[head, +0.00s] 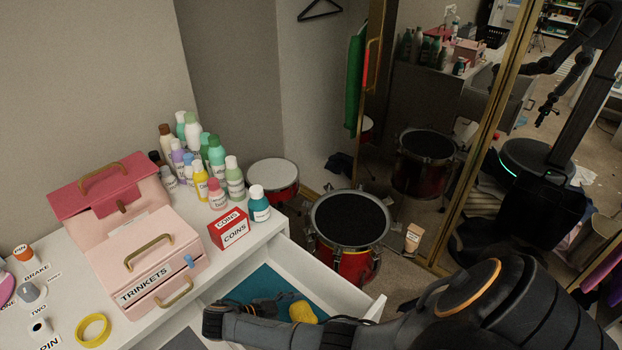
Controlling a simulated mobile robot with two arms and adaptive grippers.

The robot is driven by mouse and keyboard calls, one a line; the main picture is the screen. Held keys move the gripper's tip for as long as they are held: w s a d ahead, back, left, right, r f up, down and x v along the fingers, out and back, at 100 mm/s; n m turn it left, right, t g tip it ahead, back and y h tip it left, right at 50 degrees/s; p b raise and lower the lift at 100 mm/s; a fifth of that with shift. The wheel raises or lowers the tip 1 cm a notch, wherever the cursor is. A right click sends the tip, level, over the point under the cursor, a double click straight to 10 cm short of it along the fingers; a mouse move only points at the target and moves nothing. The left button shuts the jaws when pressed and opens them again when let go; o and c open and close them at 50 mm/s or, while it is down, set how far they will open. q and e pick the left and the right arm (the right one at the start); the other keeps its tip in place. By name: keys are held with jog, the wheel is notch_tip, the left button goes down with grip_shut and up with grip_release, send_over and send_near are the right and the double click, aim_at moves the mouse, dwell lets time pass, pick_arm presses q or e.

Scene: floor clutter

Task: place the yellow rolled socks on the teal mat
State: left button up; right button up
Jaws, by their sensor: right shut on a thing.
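The yellow rolled socks (303,312) show as a small yellow bundle in the open white drawer, partly hidden below by my right arm. The teal mat (262,283) lies on the drawer's floor; my arm hides its near part. My right gripper (289,303) reaches down into the drawer over the mat, with its fingers shut on the left side of the socks. Whether the socks touch the mat is hard to tell. My left gripper is out of view.
The drawer's white walls (330,262) surround the mat. The dresser top holds a pink trinkets box (160,262), a red coins box (229,229) and several bottles (213,155). Drums (350,222) stand behind the drawer, beside a gold-framed mirror (486,130).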

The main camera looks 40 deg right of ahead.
aim_at(290, 313)
jog(key=d+f+b, duration=0.1)
jog(key=f+b, duration=0.1)
jog(key=w+d+f+b, duration=0.1)
jog(key=d+f+b, duration=0.1)
jog(key=w+d+f+b, duration=0.1)
jog(key=d+f+b, duration=0.1)
jog(key=shift+d+f, duration=0.1)
jog(key=shift+d, duration=0.15)
jog(key=shift+d+f+b, duration=0.2)
jog(key=shift+f+b, duration=1.15)
jog(key=shift+f, duration=0.3)
jog(key=shift+f, duration=0.25)
jog(key=o, duration=1)
jog(key=shift+o, duration=0.2)
jog(key=shift+r, duration=0.15)
jog(key=shift+w+r, duration=0.1)
jog(key=shift+r, duration=0.1)
jog(key=p+v, duration=0.1)
jog(key=v, duration=0.6)
jog(key=shift+a+p, duration=0.2)
jog(key=shift+p, duration=0.15)
